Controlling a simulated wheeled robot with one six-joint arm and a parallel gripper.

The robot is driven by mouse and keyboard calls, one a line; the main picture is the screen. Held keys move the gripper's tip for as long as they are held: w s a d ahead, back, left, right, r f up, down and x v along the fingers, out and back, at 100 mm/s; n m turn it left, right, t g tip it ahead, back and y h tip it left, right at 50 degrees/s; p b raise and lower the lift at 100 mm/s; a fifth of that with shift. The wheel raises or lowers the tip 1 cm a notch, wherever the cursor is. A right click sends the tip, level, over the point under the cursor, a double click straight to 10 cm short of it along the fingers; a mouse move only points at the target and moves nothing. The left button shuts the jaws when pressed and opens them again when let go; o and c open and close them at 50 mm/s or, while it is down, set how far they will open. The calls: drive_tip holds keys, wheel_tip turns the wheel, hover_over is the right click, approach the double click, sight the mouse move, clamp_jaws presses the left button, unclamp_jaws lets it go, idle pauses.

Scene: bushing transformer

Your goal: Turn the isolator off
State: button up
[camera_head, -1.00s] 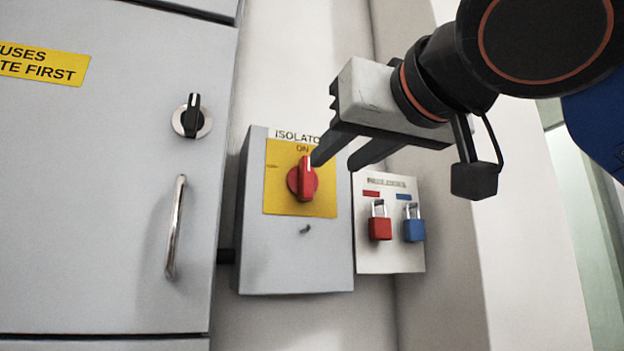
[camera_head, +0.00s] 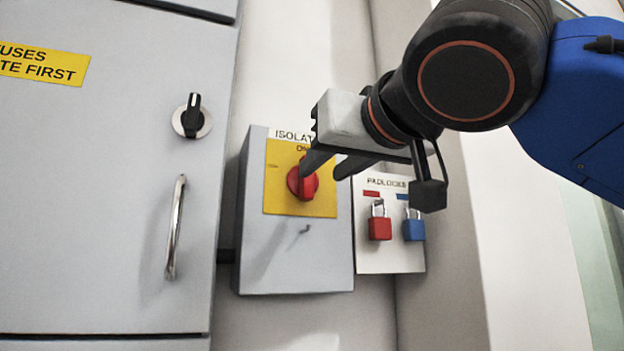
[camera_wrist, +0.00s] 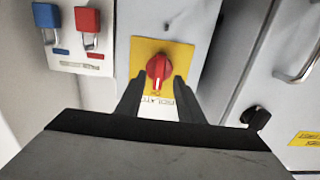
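The isolator is a grey box (camera_head: 290,265) on the wall with a yellow plate (camera_head: 322,206). Its red rotary knob (camera_head: 303,185) points up toward the ON mark in the head view. The red knob (camera_wrist: 158,70) also shows in the wrist view, near the far ends of the fingers. My gripper (camera_head: 322,168) is open, with its two fingers apart. One fingertip overlaps the top of the knob in the head view. In the wrist view the fingertips (camera_wrist: 157,84) lie to either side of the knob's lower part. I cannot tell whether they touch it.
A padlock board (camera_head: 390,259) with a red padlock (camera_head: 380,228) and a blue padlock (camera_head: 414,229) is just right of the isolator. A grey cabinet (camera_head: 90,200) with a black switch (camera_head: 192,117) and a metal handle (camera_head: 175,228) stands at left.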

sight(309, 181)
drive_tip(key=shift+x, duration=3.3)
drive_tip(key=shift+c, duration=0.3)
clamp_jaws()
